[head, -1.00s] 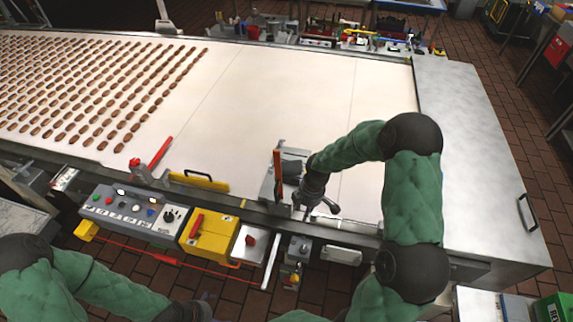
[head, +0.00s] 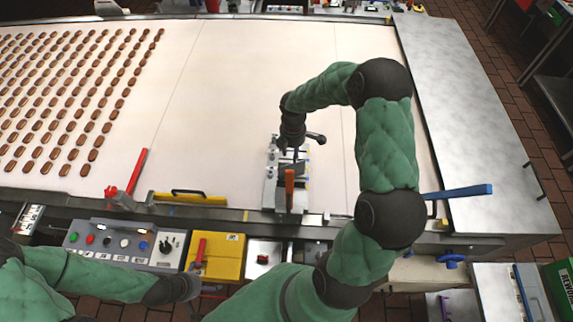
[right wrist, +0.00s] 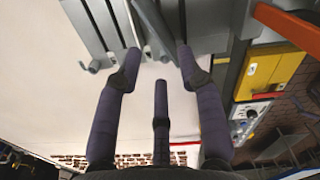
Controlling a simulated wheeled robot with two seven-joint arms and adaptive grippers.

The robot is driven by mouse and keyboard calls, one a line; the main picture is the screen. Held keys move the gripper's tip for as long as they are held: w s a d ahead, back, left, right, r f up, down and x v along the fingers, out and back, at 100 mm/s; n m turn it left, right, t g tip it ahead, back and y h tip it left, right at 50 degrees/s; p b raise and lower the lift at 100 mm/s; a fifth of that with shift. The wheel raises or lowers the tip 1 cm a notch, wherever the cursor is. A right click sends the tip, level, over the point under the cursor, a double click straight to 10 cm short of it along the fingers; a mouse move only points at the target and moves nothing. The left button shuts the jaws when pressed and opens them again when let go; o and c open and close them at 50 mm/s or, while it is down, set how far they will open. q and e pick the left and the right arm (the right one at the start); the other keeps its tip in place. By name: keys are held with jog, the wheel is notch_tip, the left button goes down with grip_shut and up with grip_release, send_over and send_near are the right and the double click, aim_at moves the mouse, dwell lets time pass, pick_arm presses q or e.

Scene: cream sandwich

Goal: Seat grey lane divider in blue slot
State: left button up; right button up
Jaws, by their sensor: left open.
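A grey metal fixture (head: 271,188) stands at the front edge of the white belt, with an upright orange lever on its front. Grey bars and plates (right wrist: 92,25) of it show at the top of the right wrist view; I cannot tell which piece is the lane divider. No blue slot can be made out. My right gripper (right wrist: 158,55) has its fingers spread, with tips close to the grey plates; it also shows pointing down at the fixture's back in the head view (head: 294,153). My left gripper (head: 190,288) is low at the left, partly hidden, off the belt.
Rows of brown biscuits (head: 68,90) cover the belt's left part; its middle is clear. A control panel (head: 125,245), a yellow box (head: 215,257) and a red lever (head: 137,170) line the front edge. A blue lever (head: 460,191) sticks out at the right.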

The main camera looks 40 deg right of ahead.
aim_at(292, 165)
notch_tip(292, 165, down, 4)
jog(key=shift+w+f, duration=0.15)
jog(key=shift+f, duration=0.05)
notch_tip(292, 165, down, 4)
jog(key=shift+f+p, duration=0.1)
jog(key=shift+p, duration=0.6)
jog(key=shift+w+f, duration=0.2)
jog(key=shift+f, duration=0.1)
jog(key=shift+s, duration=0.15)
grip_shut()
